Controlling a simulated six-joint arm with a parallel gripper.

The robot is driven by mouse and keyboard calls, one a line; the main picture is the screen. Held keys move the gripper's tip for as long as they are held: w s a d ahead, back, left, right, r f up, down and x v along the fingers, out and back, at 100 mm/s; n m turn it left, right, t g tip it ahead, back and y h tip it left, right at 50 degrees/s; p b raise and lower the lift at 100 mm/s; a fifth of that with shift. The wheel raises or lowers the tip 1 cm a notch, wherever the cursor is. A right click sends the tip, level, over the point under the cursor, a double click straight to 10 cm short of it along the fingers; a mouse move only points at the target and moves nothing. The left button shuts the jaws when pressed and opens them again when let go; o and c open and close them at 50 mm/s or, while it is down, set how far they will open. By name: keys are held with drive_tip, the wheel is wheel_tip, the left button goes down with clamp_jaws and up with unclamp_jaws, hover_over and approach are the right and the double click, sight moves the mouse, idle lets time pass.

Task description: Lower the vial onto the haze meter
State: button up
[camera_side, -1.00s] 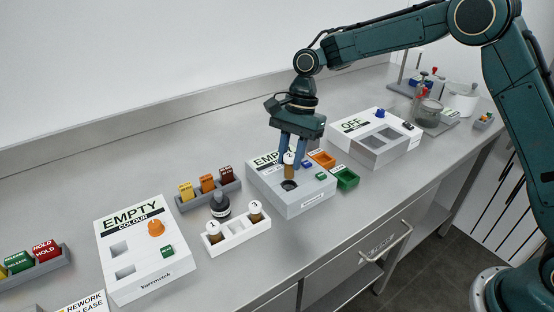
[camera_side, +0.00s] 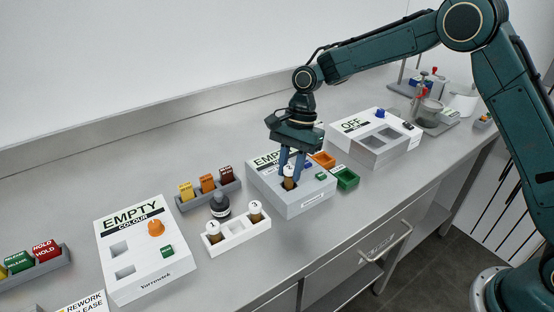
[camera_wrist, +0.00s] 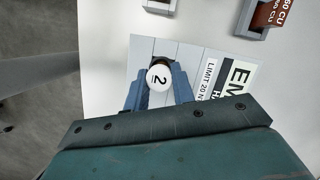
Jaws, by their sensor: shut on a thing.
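My gripper (camera_side: 292,167) is shut on a brown vial (camera_side: 289,182) with a white cap. In the wrist view the cap (camera_wrist: 158,78) reads "2" and sits between the two blue fingers. The fingers hide part of the display, and the vial's bottom and the well cannot be made out clearly.
The colour meter (camera_side: 147,270) is further left. An "OFF" unit (camera_side: 376,140) stands beyond.

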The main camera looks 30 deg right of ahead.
drive_tip(key=shift+f, duration=0.7)
drive_tip(key=shift+f, duration=0.2)
drive_tip(key=o, duration=1)
drive_tip(key=shift+o, duration=0.2)
drive_tip(key=shift+r, duration=0.1)
drive_tip(key=v, duration=1.3)
drive_tip(key=shift+r, duration=0.3)
drive_tip(key=shift+d, duration=0.1)
